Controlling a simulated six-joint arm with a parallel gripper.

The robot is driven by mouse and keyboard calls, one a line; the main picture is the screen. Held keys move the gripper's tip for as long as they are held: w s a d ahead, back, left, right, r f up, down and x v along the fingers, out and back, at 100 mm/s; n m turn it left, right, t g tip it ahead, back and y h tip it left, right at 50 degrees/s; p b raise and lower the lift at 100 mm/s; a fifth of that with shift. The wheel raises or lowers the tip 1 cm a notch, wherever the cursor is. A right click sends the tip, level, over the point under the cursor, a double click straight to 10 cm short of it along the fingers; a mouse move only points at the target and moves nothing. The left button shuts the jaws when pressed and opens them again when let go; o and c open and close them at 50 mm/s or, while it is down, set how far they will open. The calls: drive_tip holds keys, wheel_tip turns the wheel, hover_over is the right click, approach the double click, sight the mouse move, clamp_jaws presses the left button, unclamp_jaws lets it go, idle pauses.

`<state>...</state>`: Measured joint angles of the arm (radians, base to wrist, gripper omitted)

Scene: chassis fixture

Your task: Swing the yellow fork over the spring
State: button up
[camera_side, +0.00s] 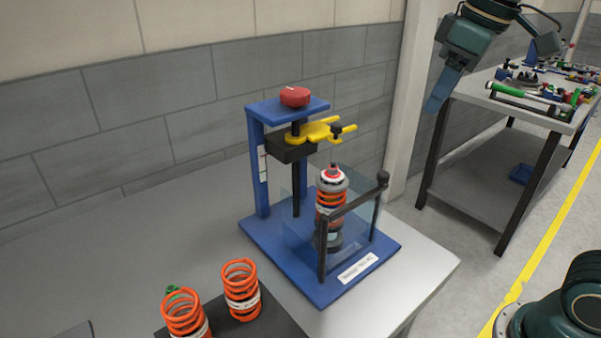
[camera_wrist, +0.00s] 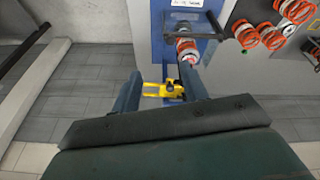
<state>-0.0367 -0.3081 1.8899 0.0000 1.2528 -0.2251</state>
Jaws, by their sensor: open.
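The yellow fork (camera_side: 316,131) sits on the black block (camera_side: 290,146) of the blue press, with its prongs pointing right in the side view and a dark knob at its end. In the wrist view the fork (camera_wrist: 153,90) points left, to one side of the spring. The orange spring (camera_side: 329,198) stands upright on the blue base behind a clear guard, lower than the fork; its top also shows in the wrist view (camera_wrist: 187,46). My gripper (camera_side: 437,96) is open and empty, up and to the right of the press; its fingers (camera_wrist: 163,84) frame the fork from a distance.
A black guard bar (camera_side: 357,203) crosses in front of the spring. A red knob (camera_side: 295,96) tops the press. A tool-covered bench (camera_side: 532,104) stands at the right.

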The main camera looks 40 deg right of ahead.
drive_tip(key=w+a+r+n+g, duration=0.2)
drive_tip(key=w+r, duration=0.2)
drive_tip(key=w, duration=0.6)
drive_tip(key=n+g, duration=0.2)
drive_tip(key=n, duration=0.1)
hover_over(337, 124)
drive_tip(key=shift+f, duration=0.15)
drive_tip(key=shift+f, duration=6.8)
clamp_jaws()
